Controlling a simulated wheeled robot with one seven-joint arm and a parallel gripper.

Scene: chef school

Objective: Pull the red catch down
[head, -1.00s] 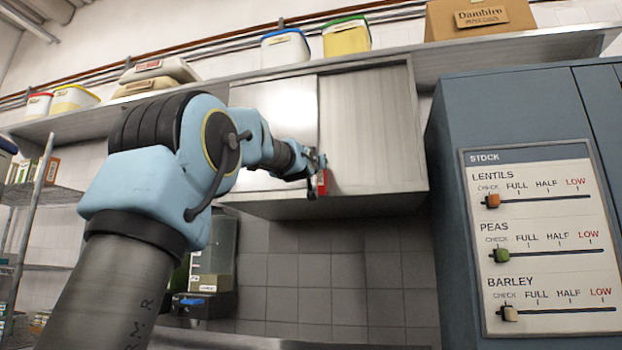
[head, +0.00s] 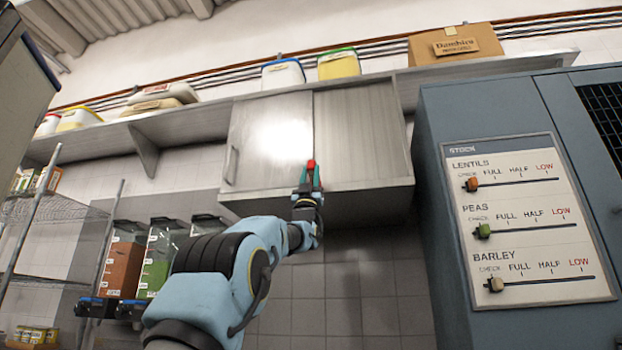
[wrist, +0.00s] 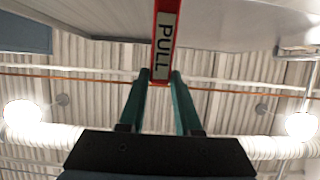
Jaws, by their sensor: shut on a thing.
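The red catch (head: 311,163) is on the steel wall cabinet (head: 364,140), near the seam between its two front panels and toward the bottom. In the wrist view the catch (wrist: 163,45) is a red strip with a pale label reading PULL. My gripper (head: 310,176) reaches up from below, and its green fingers are shut on the catch's lower end. In the wrist view the tips of my gripper (wrist: 160,76) sit on either side of that end. The fingers hide part of the catch in the head view.
A blue-grey cabinet with a STOCK board (head: 525,220) stands close on the right. A shelf (head: 480,72) with tubs and a cardboard box (head: 455,45) runs along the wall. Clear dispensers (head: 165,250) stand lower left. Tiled wall below the cabinet is clear.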

